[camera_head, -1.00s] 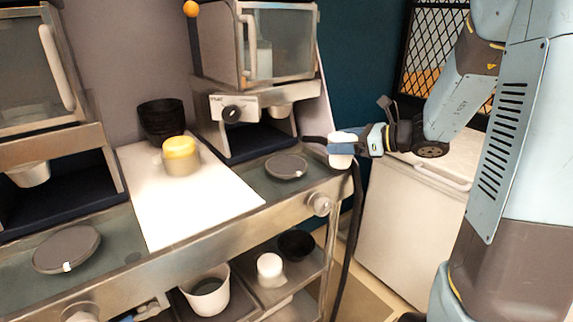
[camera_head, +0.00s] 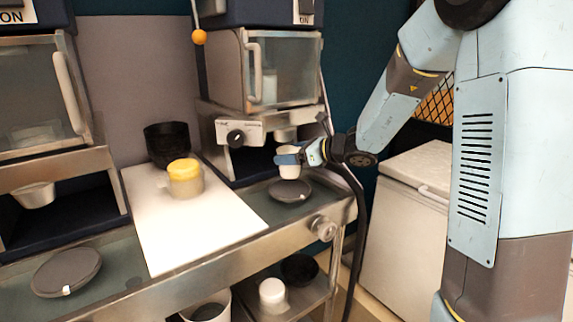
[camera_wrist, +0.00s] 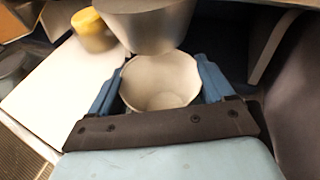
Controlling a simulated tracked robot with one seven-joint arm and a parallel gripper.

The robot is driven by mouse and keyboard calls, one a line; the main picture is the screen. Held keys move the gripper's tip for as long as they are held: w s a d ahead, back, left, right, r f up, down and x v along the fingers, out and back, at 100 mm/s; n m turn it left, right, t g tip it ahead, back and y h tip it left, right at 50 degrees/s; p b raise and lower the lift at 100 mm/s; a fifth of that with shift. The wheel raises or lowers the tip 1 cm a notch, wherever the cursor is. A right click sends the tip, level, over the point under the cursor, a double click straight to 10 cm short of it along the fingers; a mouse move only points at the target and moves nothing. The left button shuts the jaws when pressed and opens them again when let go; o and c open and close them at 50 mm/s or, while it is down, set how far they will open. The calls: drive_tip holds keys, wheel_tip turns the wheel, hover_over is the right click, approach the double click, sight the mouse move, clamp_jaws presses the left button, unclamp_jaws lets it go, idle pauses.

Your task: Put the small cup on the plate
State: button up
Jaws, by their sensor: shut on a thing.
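A small white cup (camera_head: 289,160) is held upright in my gripper (camera_head: 290,158). In the wrist view the open-topped cup (camera_wrist: 161,82) sits between the two blue fingers of my gripper (camera_wrist: 160,90), which are shut on it. The plate (camera_head: 290,191) is a dark round disc on the right part of the counter. The cup is above the plate, apart from it in the head view. The plate cannot be made out in the wrist view.
A grey funnel-shaped dispenser (camera_wrist: 148,22) hangs close over the cup's far rim. A knobbed machine (camera_head: 238,135) stands behind. A yellow-topped container (camera_head: 185,178) and a black bowl (camera_head: 167,144) are on the left. Another dark plate (camera_head: 66,272) lies front left. The white board (camera_head: 190,232) has free room.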

drive_tip(key=shift+x, duration=0.9)
drive_tip(key=shift+f, duration=1.5)
drive_tip(key=shift+f, duration=0.1)
drive_tip(key=o, duration=0.9)
